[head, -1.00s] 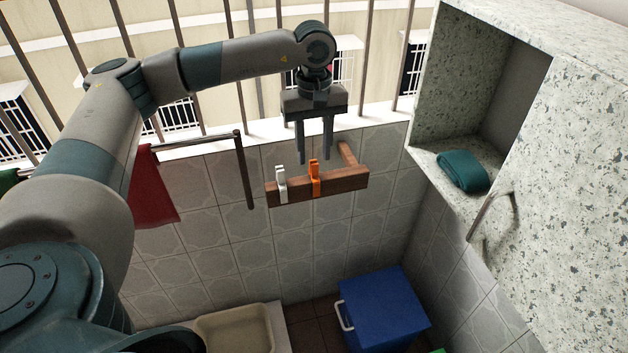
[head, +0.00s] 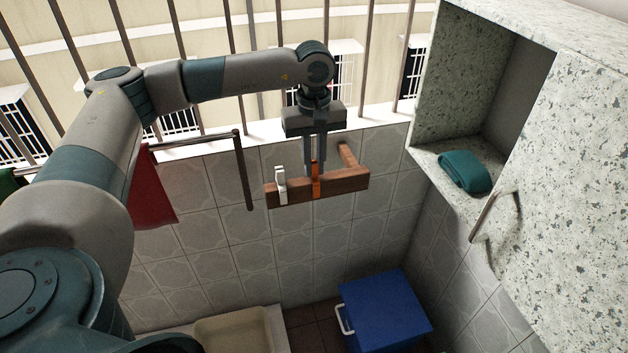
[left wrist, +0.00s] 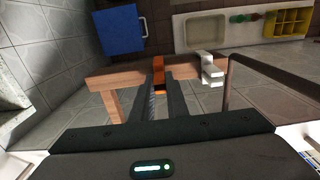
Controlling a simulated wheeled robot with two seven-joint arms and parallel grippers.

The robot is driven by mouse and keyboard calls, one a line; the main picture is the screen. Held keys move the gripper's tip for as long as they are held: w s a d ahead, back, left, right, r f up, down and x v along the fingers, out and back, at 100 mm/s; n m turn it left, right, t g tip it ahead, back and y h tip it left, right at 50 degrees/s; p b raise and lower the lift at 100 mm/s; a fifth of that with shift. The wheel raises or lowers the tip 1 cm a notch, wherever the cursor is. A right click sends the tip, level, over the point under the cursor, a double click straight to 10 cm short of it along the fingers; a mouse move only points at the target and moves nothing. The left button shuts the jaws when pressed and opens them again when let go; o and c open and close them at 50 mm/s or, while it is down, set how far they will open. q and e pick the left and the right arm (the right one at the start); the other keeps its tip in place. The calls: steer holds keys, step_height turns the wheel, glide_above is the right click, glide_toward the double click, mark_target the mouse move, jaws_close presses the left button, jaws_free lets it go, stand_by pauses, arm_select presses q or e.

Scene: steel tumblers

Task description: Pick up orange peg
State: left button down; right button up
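The orange peg (head: 316,186) sits upright on the wooden wall rail (head: 345,184). It also shows in the left wrist view (left wrist: 158,72). My left gripper (head: 315,170) comes from above, its two fingers close together with the upper part of the peg between them. In the left wrist view the fingers (left wrist: 158,80) flank the peg on both sides and look shut on it. The fingers partly hide the peg's top in the head view. My right gripper is in neither view.
A metal rod (head: 243,170) and red cloth (head: 152,190) are further left. A blue box (head: 385,310) stands below. A stone-patterned cabinet holds a teal cloth (head: 465,171) at right.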

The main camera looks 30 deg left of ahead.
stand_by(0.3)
arm_select(q)
steer(key=shift+r, duration=0.5)
step_height(320, 180, up, 4)
steer(key=shift+f+p, duration=0.25)
steer(key=shift+p, duration=0.65)
steer(key=s+d+r+p, duration=0.1)
steer(key=s+d+r, duration=0.5)
steer(key=d, duration=0.3)
steer(key=shift+s+r, duration=0.3)
steer(key=shift+s, duration=0.4)
steer(key=shift+d+f, duration=0.1)
